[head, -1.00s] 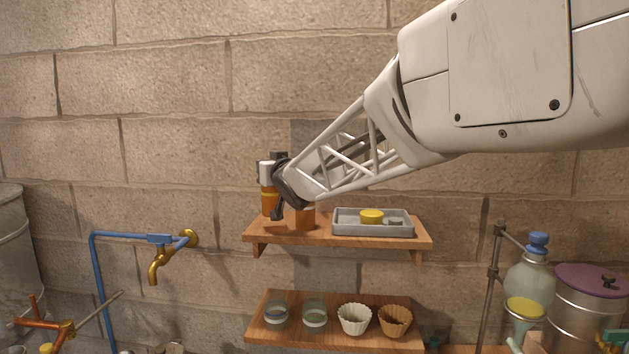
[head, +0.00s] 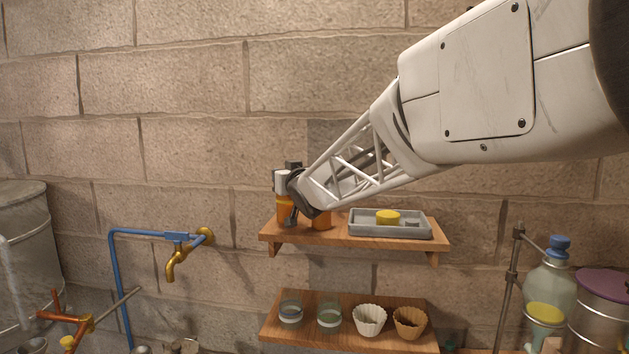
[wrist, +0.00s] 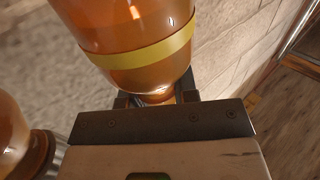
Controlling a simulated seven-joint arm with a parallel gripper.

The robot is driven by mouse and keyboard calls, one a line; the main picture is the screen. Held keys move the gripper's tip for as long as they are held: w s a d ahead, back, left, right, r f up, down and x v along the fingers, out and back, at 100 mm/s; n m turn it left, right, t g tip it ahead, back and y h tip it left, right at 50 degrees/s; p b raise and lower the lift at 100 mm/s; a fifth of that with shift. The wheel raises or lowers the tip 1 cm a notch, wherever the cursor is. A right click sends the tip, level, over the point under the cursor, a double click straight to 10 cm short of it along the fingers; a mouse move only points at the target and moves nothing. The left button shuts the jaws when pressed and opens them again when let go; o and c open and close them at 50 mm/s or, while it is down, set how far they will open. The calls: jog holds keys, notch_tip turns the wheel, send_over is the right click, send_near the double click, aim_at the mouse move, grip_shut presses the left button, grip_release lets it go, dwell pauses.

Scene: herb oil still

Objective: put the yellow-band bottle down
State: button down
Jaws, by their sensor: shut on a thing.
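The yellow-band bottle (wrist: 140,45) is amber glass with a yellow stripe and fills the top of the wrist view. In the head view it is the amber bottle (head: 283,210) with a pale cap, upright over the left end of the upper shelf (head: 340,238). My gripper (head: 291,195) is shut on it near its neck; the fingertips are partly hidden. Its base is at or just above the shelf; I cannot tell whether it touches. A second amber bottle (head: 322,222) stands on the shelf to its right, partly hidden by my gripper. Another amber bottle (wrist: 12,135) shows at the wrist view's left edge.
A grey tray (head: 360,230) with a yellow round item (head: 388,217) sits on the upper shelf's right. The lower shelf (head: 345,341) holds glass jars and fluted cups. A brass tap (head: 175,262) on blue pipe is left of the shelves. A stone wall stands close behind.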

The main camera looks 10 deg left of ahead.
jog(key=shift+f, duration=0.6)
jog(key=c, duration=0.9)
grip_release()
jog(key=shift+v, duration=6)
jog(key=shift+d, duration=0.1)
